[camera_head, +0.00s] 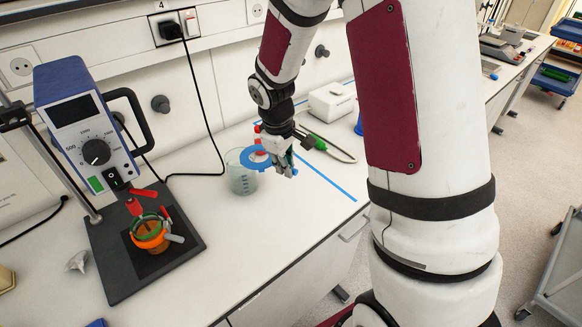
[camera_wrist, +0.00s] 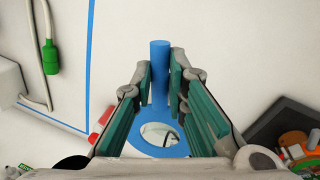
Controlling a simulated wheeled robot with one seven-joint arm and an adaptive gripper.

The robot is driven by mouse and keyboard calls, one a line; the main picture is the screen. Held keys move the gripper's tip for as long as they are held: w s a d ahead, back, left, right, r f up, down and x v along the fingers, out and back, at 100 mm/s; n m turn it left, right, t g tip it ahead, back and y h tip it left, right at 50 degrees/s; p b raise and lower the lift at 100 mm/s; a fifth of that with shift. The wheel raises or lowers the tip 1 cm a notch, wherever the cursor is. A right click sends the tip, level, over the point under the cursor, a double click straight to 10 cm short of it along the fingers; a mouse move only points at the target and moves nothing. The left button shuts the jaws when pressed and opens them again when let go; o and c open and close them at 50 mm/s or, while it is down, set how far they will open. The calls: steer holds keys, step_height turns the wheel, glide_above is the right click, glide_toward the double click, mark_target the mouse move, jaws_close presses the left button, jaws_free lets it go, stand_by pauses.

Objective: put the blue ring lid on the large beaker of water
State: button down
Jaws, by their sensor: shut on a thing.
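The blue ring lid (camera_head: 248,164) is a flat blue ring with a round hole and a blue post-like handle (camera_wrist: 160,62). My gripper (camera_head: 287,166) is shut on that handle; in the wrist view the handle stands between the two green-padded fingers (camera_wrist: 160,82), with the ring (camera_wrist: 160,116) below them. The large beaker (camera_head: 242,183), clear with water in it, stands on the bench to the left of my gripper. In the head view the ring overlaps the right part of the beaker's top; I cannot tell whether they touch. The ring and gripper hide part of the beaker's rim.
A blue stirrer device (camera_head: 75,110) on a black base (camera_head: 108,262) stands at the left, with an orange-banded vessel (camera_head: 150,235) on it. A white box (camera_head: 331,101) and a green-handled cable (camera_head: 320,145) lie behind my gripper. The bench front is mostly clear.

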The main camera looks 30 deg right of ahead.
mark_target(242, 172)
steer(key=w+a+f+b, duration=0.1)
steer(key=w+a+b, duration=0.2)
steer(key=w, duration=0.3)
steer(key=shift+w+a+f+b, duration=0.2)
steer(key=shift+a+f+b, duration=0.1)
steer(key=shift+f+b, duration=0.15)
stand_by(0.7)
steer(key=shift+f, duration=0.6)
stand_by(0.7)
steer(key=c, duration=1.5)
jaws_free()
